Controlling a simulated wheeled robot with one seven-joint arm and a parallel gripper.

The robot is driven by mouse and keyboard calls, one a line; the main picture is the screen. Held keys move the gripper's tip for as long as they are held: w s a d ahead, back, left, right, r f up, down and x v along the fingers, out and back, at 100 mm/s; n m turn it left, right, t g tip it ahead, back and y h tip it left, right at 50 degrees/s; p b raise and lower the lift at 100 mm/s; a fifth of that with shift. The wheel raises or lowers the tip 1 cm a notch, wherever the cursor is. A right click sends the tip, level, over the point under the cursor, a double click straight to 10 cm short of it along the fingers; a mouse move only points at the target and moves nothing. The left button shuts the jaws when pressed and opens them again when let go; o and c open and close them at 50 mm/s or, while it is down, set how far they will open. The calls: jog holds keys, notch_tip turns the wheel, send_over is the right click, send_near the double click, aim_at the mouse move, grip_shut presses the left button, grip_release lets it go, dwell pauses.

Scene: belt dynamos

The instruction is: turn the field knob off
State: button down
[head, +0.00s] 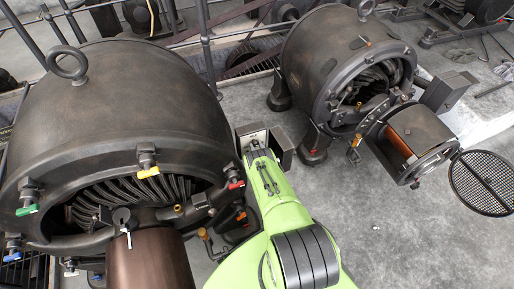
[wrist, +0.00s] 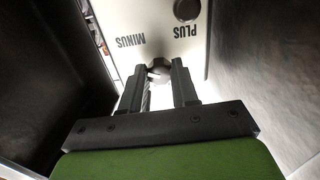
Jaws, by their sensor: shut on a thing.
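My gripper (wrist: 157,75) reaches into an open-fronted box (head: 281,150) between the two dynamos in the head view. Its fingertips are hidden there by my green arm. In the wrist view the two dark fingers are shut on a small dark knob (wrist: 158,66), taken as the field knob. The knob sits on a pale panel (wrist: 160,30) with the words PLUS and MINUS upside down. A light mark shows on the knob between the fingers; its exact setting cannot be read.
Dark box walls stand close on the left (wrist: 55,80) and right (wrist: 265,75) of my gripper. A round dark terminal (wrist: 186,9) sits beside PLUS. A large dynamo (head: 110,110) is left, another (head: 330,70) is right.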

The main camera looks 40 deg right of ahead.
jog(key=n+p, duration=0.1)
jog(key=n, duration=0.5)
jog(key=n+p, duration=0.1)
jog(key=n, duration=0.4)
jog(key=shift+n, duration=0.3)
jog(key=n, duration=1.1)
dwell(0.4)
jog(key=c, duration=0.8)
grip_release()
jog(key=shift+c, duration=0.2)
